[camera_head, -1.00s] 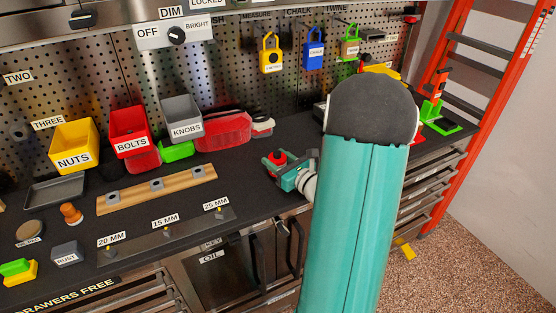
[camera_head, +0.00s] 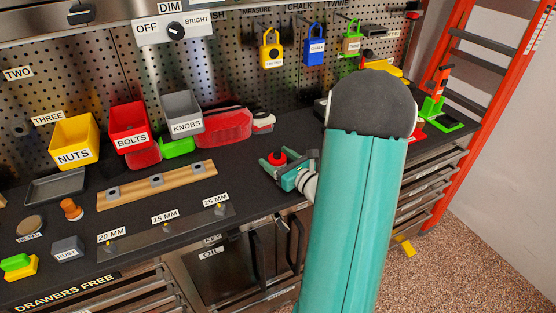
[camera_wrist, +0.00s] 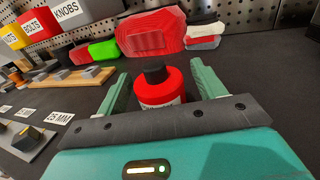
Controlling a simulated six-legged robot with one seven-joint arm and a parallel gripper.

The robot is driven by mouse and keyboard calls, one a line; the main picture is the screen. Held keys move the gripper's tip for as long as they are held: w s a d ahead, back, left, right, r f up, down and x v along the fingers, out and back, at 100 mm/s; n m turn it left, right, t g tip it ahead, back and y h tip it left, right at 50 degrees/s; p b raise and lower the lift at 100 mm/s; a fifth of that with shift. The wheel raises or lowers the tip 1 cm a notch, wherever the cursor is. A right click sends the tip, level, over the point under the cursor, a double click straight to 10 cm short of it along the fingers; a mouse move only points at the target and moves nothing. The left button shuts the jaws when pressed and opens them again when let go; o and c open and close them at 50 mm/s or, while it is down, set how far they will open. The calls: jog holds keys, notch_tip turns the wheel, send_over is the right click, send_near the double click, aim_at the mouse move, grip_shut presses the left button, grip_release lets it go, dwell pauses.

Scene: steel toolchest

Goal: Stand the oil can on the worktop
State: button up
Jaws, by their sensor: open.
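The red can with a black cap, which I take to be the oil can (camera_head: 277,157), is upright at the worktop (camera_head: 250,183), right of the wooden strip. It also shows close up in the wrist view (camera_wrist: 160,90), with part of a white label too small to read. My gripper (camera_head: 272,163) is low over the worktop and open. In the wrist view its two green fingers (camera_wrist: 160,82) stand on either side of the can, with dark gaps showing between fingers and can. The can's base is hidden behind the gripper's palm.
Yellow (camera_head: 75,141), red (camera_head: 129,126) and grey (camera_head: 181,117) bins stand along the back, with a large red object (camera_head: 224,126) beside them. A wooden strip (camera_head: 157,186) lies left of my gripper. An orange ladder (camera_head: 458,130) stands right. Worktop around the can is mostly clear.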

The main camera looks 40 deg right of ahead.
jog(key=s, duration=1.2)
jog(key=shift+a, duration=0.15)
jog(key=w+a+r+n+g+y, duration=0.1)
jog(key=a+n+y, duration=0.1)
jog(key=a, duration=0.1)
jog(key=w+a+r+n+g+y, duration=0.1)
jog(key=a+n+y, duration=0.1)
jog(key=a+n, duration=0.1)
jog(key=w+a+r+n+y, duration=0.1)
jog(key=w+a+n+y, duration=0.1)
jog(key=a, duration=0.3)
jog(key=shift+a+r+n+g+y, duration=0.2)
jog(key=shift+n+g+y, duration=0.1)
jog(key=shift+g+y, duration=0.1)
jog(key=s+a+r+n+g, duration=0.1)
jog(key=s+a+n+g, duration=0.4)
jog(key=a+n, duration=0.5)
jog(key=s+a+r+n+g, duration=0.2)
jog(key=a+n+g, duration=0.5)
jog(key=a+n, duration=0.3)
notch_tip(320, 180, up, 6)
jog(key=s+n+t+h, duration=0.1)
jog(key=n+t+h, duration=0.1)
jog(key=n+h, duration=0.4)
jog(key=n, duration=0.2)
jog(key=shift+s+d+r+n, duration=0.25)
jog(key=shift+s+d+n, duration=0.05)
jog(key=shift+s, duration=0.05)
jog(key=shift+c, duration=0.2)
